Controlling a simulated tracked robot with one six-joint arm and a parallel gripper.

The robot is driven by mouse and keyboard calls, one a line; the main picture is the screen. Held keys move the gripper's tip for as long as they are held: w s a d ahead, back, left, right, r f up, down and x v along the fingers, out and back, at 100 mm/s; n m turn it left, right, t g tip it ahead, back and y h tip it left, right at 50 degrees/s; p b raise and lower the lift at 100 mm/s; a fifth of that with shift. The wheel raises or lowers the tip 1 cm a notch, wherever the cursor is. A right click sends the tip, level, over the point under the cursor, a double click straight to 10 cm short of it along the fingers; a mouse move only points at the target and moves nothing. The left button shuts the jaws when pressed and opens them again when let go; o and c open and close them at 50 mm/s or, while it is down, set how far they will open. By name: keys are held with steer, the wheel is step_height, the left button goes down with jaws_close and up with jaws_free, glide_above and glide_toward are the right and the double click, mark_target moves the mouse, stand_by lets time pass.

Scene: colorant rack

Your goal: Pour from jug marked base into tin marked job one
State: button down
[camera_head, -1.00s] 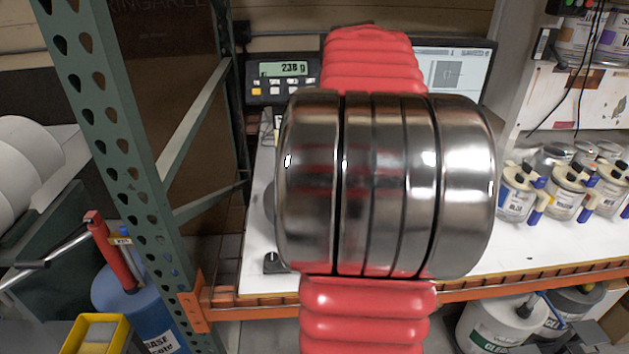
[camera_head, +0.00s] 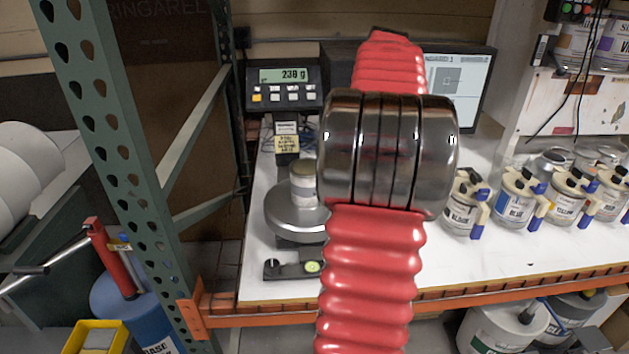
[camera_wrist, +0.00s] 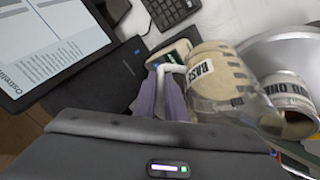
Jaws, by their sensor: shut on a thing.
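My gripper (camera_wrist: 165,82) is shut on the white handle of a see-through jug (camera_wrist: 222,85) marked BASE, with tan contents. The tin (camera_wrist: 290,98), its label partly readable as ONE, is beside the jug at the right of the wrist view. In the head view the tin (camera_head: 302,180) stands on the round scale pan (camera_head: 290,215), left of my arm. My arm hides the gripper and jug there. The jug looks tilted, its lower right end close to the tin; I cannot tell whether they touch or whether anything flows.
The scale display (camera_head: 284,75) seems to read 238 g. A monitor (camera_head: 468,85) stands behind my arm. A green rack post (camera_head: 120,150) rises at left.

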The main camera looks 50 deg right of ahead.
steer(key=d+f+m+y+b, duration=0.1)
steer(key=d+f+y+b, duration=0.2)
steer(key=f+y+b, duration=0.1)
steer(key=shift+s+d+f+y, duration=0.15)
steer(key=shift+d+f+y, duration=0.05)
steer(key=shift+f+y, duration=0.3)
stand_by(0.8)
steer(key=shift+r, duration=0.1)
step_height(320, 180, up, 5)
steer(key=shift+f, duration=0.1)
stand_by(0.8)
stand_by(0.7)
